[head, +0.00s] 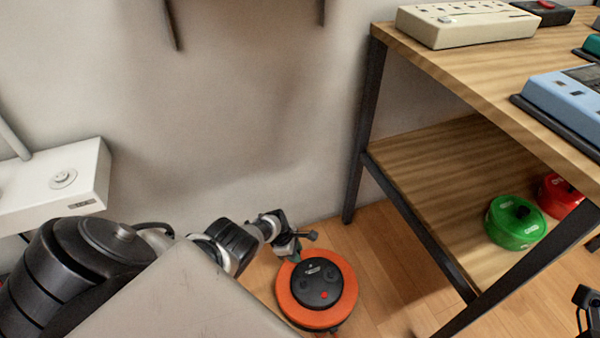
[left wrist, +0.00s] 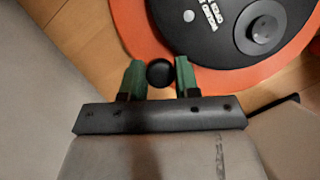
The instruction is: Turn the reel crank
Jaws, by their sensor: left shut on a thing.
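The orange reel (head: 337,314) with a black hub (head: 316,283) stands on the wood floor beside the shelf. It also shows at the top of the left wrist view (left wrist: 135,35). My left gripper (head: 300,238) is at the reel's far left edge. In the left wrist view its green-padded fingers stand on either side of a round black crank knob (left wrist: 160,72) and are shut on it. The crank arm under the knob is largely hidden. A dark piece at the right edge of the head view may be my right gripper; its fingers cannot be made out.
A wooden shelf unit (head: 420,165) with dark metal legs stands on the right, close to the reel. Green (head: 515,222) and red (head: 558,195) reels sit on its lower board. A white box (head: 55,190) is at the left wall. Some floor right of the orange reel is free.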

